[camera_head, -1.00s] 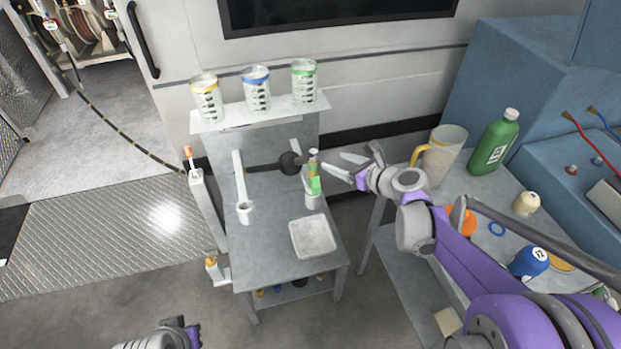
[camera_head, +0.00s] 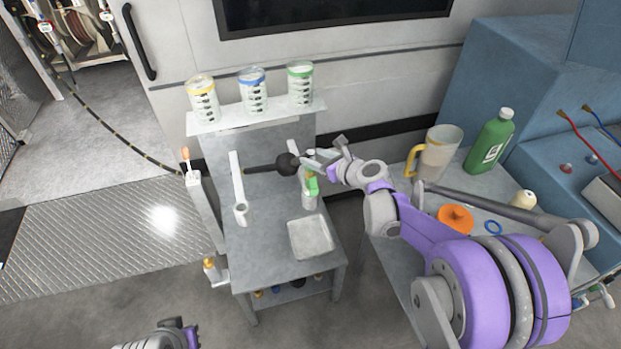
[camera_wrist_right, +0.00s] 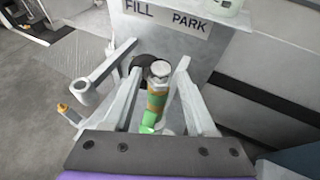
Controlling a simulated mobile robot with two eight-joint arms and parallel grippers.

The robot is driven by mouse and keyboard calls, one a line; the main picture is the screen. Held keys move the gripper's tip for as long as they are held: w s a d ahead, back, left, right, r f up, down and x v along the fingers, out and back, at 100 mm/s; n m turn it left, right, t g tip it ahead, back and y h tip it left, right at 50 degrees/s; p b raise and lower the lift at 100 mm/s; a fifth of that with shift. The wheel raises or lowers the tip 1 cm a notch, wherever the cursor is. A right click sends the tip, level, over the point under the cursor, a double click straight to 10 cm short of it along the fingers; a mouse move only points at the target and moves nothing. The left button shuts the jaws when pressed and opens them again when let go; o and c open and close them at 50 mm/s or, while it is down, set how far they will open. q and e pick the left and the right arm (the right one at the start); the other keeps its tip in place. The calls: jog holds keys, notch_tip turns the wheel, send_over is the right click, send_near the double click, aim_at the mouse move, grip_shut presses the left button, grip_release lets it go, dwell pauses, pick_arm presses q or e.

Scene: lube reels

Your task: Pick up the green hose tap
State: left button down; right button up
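The green hose tap (camera_head: 312,185) stands upright at the right side of the small grey stand, in a pale holder. In the right wrist view, the tap (camera_wrist_right: 157,98) has a silver top, a brownish band and a green lower part. My right gripper (camera_head: 315,163) reaches in from the right at the tap's upper part. In the wrist view its two fingers (camera_wrist_right: 159,72) are apart, one on each side of the tap, with gaps visible. The tap's lower end is partly hidden. My left gripper (camera_head: 178,335) shows only in part at the bottom edge.
A black round-ended part (camera_head: 287,164) is close left of the tap. An empty holder arm (camera_head: 240,213) stands farther left. A square tray (camera_head: 311,239) is in front. Three measuring jugs (camera_head: 252,92) stand on the shelf behind. A side table (camera_head: 404,246) with bottles is right.

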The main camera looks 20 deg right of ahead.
grip_shut()
dwell(1.2)
